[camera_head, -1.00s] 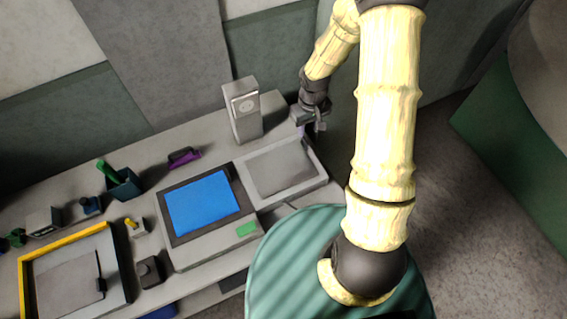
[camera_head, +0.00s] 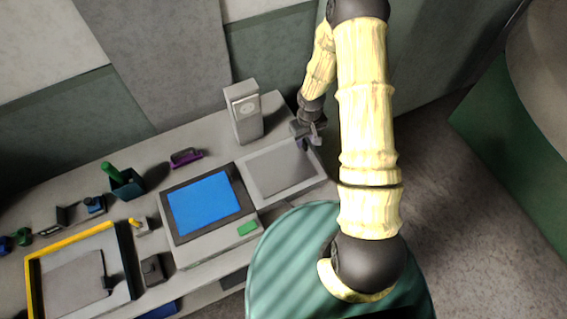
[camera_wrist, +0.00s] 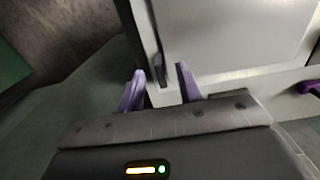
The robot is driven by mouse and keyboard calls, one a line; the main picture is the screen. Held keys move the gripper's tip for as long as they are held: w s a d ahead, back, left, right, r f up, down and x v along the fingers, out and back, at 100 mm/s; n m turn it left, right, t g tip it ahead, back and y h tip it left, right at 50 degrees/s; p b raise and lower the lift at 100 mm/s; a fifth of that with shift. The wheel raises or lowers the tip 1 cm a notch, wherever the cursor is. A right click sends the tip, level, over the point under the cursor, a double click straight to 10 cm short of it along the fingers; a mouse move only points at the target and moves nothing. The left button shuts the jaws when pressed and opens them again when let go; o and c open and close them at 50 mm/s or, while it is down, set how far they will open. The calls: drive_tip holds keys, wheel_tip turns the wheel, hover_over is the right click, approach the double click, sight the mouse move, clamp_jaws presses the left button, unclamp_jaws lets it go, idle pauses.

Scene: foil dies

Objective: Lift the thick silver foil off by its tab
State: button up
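A flat grey sheet (camera_head: 285,167) lies in a light tray (camera_head: 262,199) at the right end of the bench; it also shows pale in the wrist view (camera_wrist: 215,35). A dark upright tab (camera_wrist: 160,68) stands by the tray's edge in the wrist view. My gripper (camera_wrist: 160,86) is open, its two purple fingers apart, with the tab just ahead between them and nothing held. In the head view my gripper (camera_head: 309,138) is at the tray's far right corner. A second grey sheet (camera_head: 72,284) with a dark tab lies in a yellow-edged frame. I cannot tell foil thickness.
A grey box-shaped device (camera_head: 243,112) stands close left of my gripper. A blue panel (camera_head: 204,203) adjoins the tray. A purple item (camera_head: 186,156) and a dark cup (camera_head: 127,184) stand farther left. A green round surface (camera_head: 295,265) is in front.

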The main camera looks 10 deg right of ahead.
drive_tip(key=shift+f+p, duration=0.35)
drive_tip(key=shift+f, duration=1)
clamp_jaws()
